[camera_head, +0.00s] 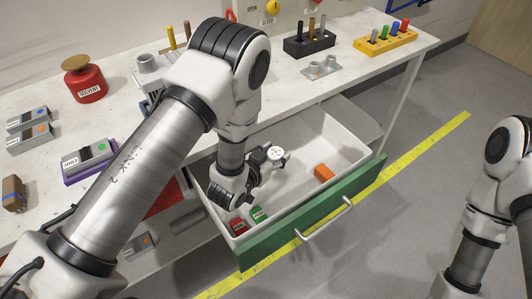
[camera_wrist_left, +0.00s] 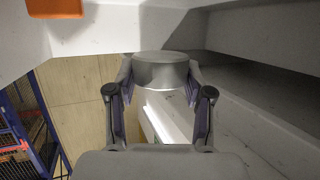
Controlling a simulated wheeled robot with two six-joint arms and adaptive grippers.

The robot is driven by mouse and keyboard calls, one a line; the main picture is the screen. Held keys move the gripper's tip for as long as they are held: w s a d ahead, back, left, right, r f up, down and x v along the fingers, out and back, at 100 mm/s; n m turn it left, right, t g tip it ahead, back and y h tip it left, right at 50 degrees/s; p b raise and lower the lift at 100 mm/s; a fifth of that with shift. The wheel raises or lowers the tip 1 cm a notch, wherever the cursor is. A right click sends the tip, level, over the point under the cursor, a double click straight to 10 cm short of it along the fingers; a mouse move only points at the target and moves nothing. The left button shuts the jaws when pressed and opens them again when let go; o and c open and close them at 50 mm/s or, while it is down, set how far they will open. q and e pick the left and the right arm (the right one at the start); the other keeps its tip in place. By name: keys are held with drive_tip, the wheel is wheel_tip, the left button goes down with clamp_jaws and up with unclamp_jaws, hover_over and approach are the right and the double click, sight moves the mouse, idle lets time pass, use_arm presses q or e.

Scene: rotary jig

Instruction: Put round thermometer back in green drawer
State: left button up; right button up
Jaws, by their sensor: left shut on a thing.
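The green drawer (camera_head: 315,226) is pulled open below the worktop, with a white inside. My left gripper (camera_head: 272,160) reaches down into the drawer's opening. It is shut on the round thermometer (camera_head: 276,153), whose pale dial faces up in the head view. In the left wrist view the thermometer (camera_wrist_left: 160,70) is a short silver cylinder between the two fingers of the left gripper (camera_wrist_left: 158,90). Whether it touches the drawer floor I cannot tell. Only links of my right arm show at the right; its gripper is out of view.
An orange block (camera_head: 323,173) lies in the drawer near its front, and it shows in the left wrist view (camera_wrist_left: 55,8). A red block (camera_head: 238,225) and a green block (camera_head: 259,214) lie at the drawer's left end. The worktop (camera_head: 350,62) stands above and behind.

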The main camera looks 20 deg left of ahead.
use_arm(q)
drive_tip(key=w+a+b, duration=0.1)
drive_tip(key=w+a+f+b, duration=0.1)
drive_tip(key=a, duration=0.1)
drive_tip(key=shift+w+a+f, duration=0.1)
drive_tip(key=shift+w+a, duration=0.15)
drive_tip(key=shift+w, duration=0.1)
drive_tip(key=shift+f, duration=0.6)
drive_tip(key=o, duration=1.3)
drive_tip(key=shift+r, duration=0.1)
